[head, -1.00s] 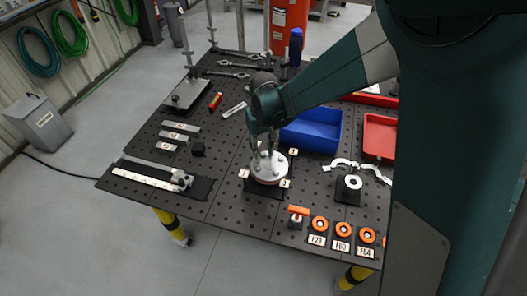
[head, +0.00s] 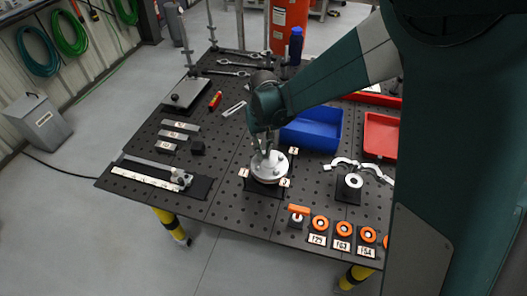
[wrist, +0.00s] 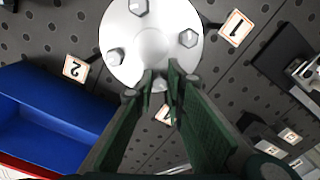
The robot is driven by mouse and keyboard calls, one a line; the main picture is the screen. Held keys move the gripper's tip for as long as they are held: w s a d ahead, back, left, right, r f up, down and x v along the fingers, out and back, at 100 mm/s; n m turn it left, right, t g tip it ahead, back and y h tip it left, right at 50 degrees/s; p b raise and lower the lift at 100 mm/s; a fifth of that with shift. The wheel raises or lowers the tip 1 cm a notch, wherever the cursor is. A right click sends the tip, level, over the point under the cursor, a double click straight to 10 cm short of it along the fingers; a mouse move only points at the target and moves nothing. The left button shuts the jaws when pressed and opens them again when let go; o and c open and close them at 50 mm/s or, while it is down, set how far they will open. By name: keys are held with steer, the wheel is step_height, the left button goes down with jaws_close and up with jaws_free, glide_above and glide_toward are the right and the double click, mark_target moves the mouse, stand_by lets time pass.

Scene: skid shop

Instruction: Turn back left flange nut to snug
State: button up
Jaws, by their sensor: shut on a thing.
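The round pale metal flange (head: 268,175) sits on a dark base on the perforated table, and it fills the top middle of the wrist view (wrist: 150,35). Three nuts show clear on it in the wrist view: one at the top (wrist: 138,7), one at the right (wrist: 189,38) and one at the left (wrist: 115,56). My gripper (head: 264,151) points down at the back left of the flange. Its fingertips (wrist: 160,80) are shut on the back left flange nut, which they mostly hide.
Orange-topped parts (head: 343,229) line the front right. Wrenches (head: 235,64) lie at the back.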

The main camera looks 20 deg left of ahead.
steer(key=shift+m+b, duration=0.45)
steer(key=shift+m, duration=0.55)
steer(key=o, duration=0.9)
steer(key=shift+r, duration=0.1)
steer(key=shift+r, duration=5.95)
